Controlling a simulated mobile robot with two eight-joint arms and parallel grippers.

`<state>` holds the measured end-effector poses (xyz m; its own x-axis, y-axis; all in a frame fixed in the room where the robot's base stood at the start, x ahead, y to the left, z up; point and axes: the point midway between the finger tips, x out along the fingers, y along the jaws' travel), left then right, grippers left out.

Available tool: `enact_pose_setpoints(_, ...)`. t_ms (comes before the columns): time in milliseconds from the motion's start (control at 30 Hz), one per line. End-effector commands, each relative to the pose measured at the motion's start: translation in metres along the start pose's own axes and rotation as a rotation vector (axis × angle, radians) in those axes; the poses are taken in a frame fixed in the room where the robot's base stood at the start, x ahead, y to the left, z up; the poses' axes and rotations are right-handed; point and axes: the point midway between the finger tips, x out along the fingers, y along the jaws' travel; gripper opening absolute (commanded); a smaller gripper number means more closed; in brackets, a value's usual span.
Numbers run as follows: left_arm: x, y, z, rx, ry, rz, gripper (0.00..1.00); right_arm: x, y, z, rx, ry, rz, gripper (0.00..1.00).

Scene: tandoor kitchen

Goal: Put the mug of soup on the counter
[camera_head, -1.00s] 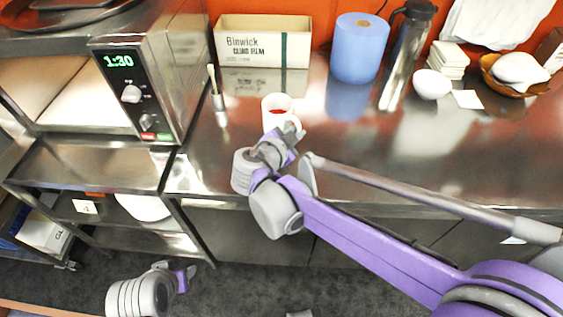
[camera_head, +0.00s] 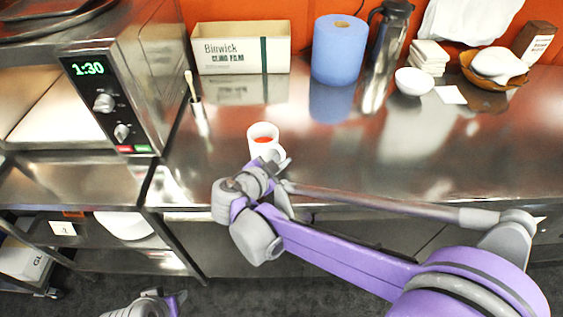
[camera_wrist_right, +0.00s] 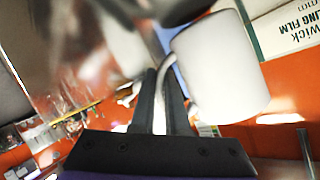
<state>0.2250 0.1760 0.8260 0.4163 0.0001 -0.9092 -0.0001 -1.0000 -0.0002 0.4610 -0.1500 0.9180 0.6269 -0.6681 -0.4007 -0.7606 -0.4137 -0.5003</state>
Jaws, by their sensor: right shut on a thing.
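The white mug (camera_head: 256,131) holds red soup (camera_head: 263,140) and appears upright over the front part of the steel counter (camera_head: 350,160). My right gripper (camera_head: 277,163) is at the mug's near side, shut on its handle. In the right wrist view the handle runs between the fingers (camera_wrist_right: 160,105), and the white mug body (camera_wrist_right: 220,65) is beside them. I cannot tell whether the mug's base touches the counter; the gripper hides its lower part. My left gripper (camera_head: 177,300) is at the bottom left edge, partly cut off, and its jaws are unclear.
A cling film box (camera_head: 225,48), blue roll (camera_head: 338,50), steel flask (camera_head: 388,50), white bowl (camera_head: 415,82) and wooden basket (camera_head: 478,80) stand along the back. A small holder with a brush (camera_head: 197,102) is left, beside the microwave (camera_head: 110,100). The counter's middle and right are clear.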

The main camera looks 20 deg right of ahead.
Motion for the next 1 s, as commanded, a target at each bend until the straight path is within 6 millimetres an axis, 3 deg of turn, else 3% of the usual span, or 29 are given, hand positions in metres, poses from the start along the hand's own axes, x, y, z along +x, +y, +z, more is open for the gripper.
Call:
enact_pose_setpoints(400, 0.003, 0.0, 0.002, 0.0, -0.001, 0.0, 0.5, 0.004, 0.005, 0.007, 0.0, 0.001, -0.001, 0.0)
enact_pose_setpoints(433, 0.003, 0.0, 0.002, 0.0, -0.001, 0.0, 0.5, 0.004, 0.005, 0.007, 0.0, 0.0, 0.0, 0.16)
enact_pose_setpoints(600, 0.003, 0.0, 0.001, 0.0, -0.001, 0.0, 0.5, 0.004, 0.004, 0.007, 0.0, 0.0, 0.0, 0.42)
enact_pose_setpoints(900, 0.001, 0.0, 0.0, 0.0, 0.0, 0.0, 0.5, 0.002, 0.003, 0.004, 0.0, 0.0, -0.001, 0.42)
enact_pose_setpoints(1000, 0.0, 0.0, 0.0, 0.0, 0.0, 0.0, 0.5, -0.009, 0.002, 0.005, -0.001, -0.002, -0.002, 0.42)
